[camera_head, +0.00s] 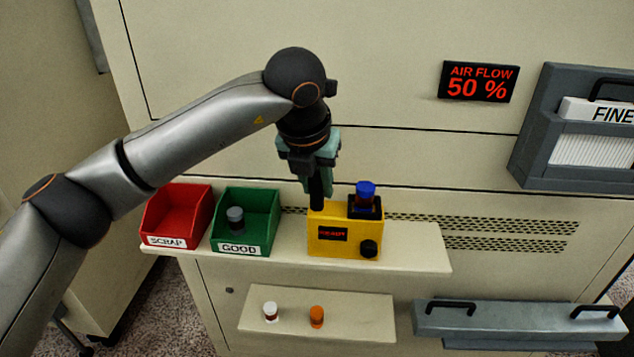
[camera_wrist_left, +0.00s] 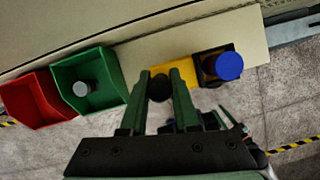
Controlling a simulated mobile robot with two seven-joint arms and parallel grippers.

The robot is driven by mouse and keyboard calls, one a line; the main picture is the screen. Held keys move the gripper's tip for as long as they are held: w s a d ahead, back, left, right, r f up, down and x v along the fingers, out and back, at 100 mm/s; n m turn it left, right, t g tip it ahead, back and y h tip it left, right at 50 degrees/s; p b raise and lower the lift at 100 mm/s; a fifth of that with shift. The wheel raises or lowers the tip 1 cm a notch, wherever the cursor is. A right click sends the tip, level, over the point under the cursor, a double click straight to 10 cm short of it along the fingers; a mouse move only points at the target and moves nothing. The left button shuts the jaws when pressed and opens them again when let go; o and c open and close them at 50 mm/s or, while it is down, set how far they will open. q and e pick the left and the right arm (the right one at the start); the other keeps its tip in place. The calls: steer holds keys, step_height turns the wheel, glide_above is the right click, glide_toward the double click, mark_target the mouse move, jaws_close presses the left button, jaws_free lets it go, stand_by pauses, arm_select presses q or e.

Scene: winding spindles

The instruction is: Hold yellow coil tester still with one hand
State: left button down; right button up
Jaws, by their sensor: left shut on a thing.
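The yellow coil tester (camera_head: 338,243) stands on the upper shelf, with a lit red display and a black knob on its front. A blue-topped spindle (camera_head: 365,193) sits upright in the black socket on its right; its blue top also shows in the left wrist view (camera_wrist_left: 229,66). My left gripper (camera_head: 318,188) comes down from above and is shut on the black post (camera_wrist_left: 159,88) at the tester's left. In the left wrist view its fingers lie on both sides of the post. A teal and dark part beyond them may be my right gripper; its jaws are unclear.
A red SCRAP bin (camera_head: 166,241) looks empty. A green GOOD bin (camera_head: 240,250) beside it holds a grey spindle (camera_head: 236,219). A white spindle (camera_head: 270,311) and an orange one (camera_head: 316,316) stand on the lower shelf (camera_head: 360,325). The upper shelf's right end is clear.

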jaws_close()
steer(key=shift+r, duration=0.1)
stand_by(1.1)
